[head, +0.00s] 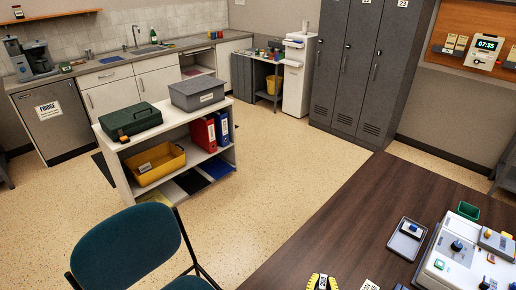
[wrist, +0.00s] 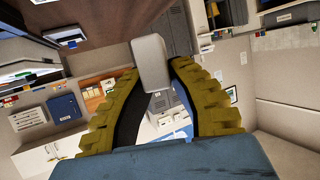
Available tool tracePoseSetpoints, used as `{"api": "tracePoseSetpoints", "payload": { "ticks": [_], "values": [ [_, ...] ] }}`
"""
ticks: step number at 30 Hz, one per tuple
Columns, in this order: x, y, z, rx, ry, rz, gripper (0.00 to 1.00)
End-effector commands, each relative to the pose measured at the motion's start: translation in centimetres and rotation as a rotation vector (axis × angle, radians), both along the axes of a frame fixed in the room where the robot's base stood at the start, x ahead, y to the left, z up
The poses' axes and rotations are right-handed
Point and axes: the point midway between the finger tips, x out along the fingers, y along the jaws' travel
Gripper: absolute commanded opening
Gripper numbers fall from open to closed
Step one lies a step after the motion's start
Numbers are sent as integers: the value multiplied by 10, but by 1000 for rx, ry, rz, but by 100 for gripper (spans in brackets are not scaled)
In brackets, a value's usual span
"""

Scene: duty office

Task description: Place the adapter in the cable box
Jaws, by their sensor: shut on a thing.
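My gripper (wrist: 154,68) is shut on a pale grey, rounded block, the adapter (wrist: 149,50), held between its yellow ridged fingertips in the wrist view. In the head view, the yellow and black tips of my gripper (head: 322,281) show at the bottom edge, over the dark table; the adapter is hard to make out there. A grey lidded box (head: 190,88) with a white label stands on top of the white shelf unit. Its label is too small to read, so I cannot tell whether it is the cable box.
A dark green case (head: 130,119) stands left of the grey box; a yellow bin (head: 172,172) and binders (head: 203,136) sit below. A teal chair (head: 125,250) stands in front. A white device (head: 462,256) and small tray (head: 405,240) occupy the table's right side.

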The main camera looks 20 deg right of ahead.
Motion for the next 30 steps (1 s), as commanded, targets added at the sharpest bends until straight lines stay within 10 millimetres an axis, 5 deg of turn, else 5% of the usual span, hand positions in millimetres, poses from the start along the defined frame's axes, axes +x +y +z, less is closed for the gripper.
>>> {"api": "tracePoseSetpoints", "payload": {
  "ticks": [6, 15, 21, 30],
  "values": [
    [55, 74, -7, -1, 3, 173, 0],
    [109, 183, -15, 1, 2, 395, 0],
    [128, 247, -20, 1, 5, 516, 0],
    [138, 308, -21, 6, 9, 625, 0]
  ]
}}
